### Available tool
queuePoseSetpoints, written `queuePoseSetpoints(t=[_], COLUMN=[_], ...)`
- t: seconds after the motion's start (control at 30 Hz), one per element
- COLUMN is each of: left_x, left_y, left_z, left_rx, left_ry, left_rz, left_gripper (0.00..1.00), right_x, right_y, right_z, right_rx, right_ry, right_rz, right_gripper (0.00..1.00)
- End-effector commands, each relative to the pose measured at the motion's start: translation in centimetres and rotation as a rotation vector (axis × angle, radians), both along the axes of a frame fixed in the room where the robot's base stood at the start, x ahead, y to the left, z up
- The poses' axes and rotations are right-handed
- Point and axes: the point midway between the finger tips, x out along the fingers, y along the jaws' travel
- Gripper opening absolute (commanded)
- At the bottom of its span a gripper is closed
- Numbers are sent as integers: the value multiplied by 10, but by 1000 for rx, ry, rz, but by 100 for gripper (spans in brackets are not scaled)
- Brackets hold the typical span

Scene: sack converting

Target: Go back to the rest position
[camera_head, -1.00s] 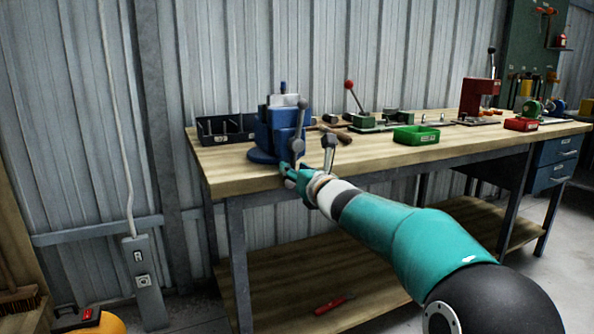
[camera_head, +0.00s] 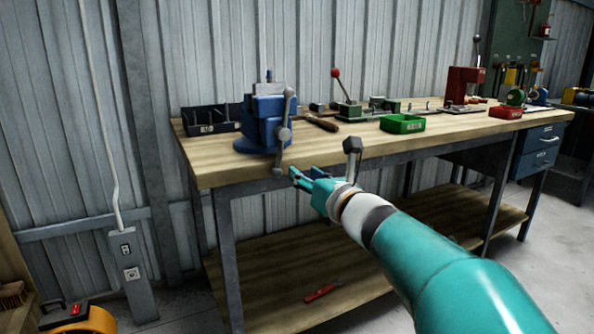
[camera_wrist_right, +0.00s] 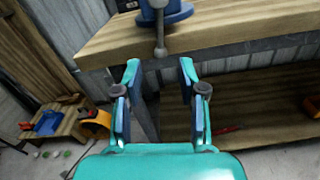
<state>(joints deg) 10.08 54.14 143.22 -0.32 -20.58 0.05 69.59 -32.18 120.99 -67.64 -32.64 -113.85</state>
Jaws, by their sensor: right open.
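My right gripper (camera_head: 302,178) is teal and stands in front of the workbench's front edge, below and to the right of the blue vise (camera_head: 262,124). In the right wrist view its two fingers (camera_wrist_right: 160,85) are spread apart with nothing between them. The vise's grey handle (camera_wrist_right: 160,30) hangs ahead of the fingers in that view, apart from them. The workbench (camera_head: 225,172) has a wooden top. My left gripper does not show in any view.
On the bench are a dark bin (camera_head: 212,118), a hammer (camera_head: 322,124), a green tray (camera_head: 402,123), a red press (camera_head: 462,86) and a red tray (camera_head: 505,112). A red-handled tool (camera_head: 322,292) lies on the lower shelf. A grey socket post (camera_head: 133,275) stands at left.

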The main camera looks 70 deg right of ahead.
Motion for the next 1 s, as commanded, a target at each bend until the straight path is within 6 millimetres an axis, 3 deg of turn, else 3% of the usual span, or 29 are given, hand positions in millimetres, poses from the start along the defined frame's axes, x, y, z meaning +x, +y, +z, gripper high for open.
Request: queuePoseSetpoints(t=[0.67,0.73,0.83,1.0], left_x=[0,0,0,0], left_y=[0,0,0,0], left_z=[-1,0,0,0], left_rx=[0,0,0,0], left_ry=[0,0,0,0], left_rz=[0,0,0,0], left_gripper=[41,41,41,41], right_x=[0,11,42,118], right_y=[7,10,13,36], right_z=[0,-4,-29,-108], right_rx=[2,16,84,278], right_ry=[-4,-10,-8,26], right_rz=[16,48,129,313], right_gripper=[41,41,41,41])
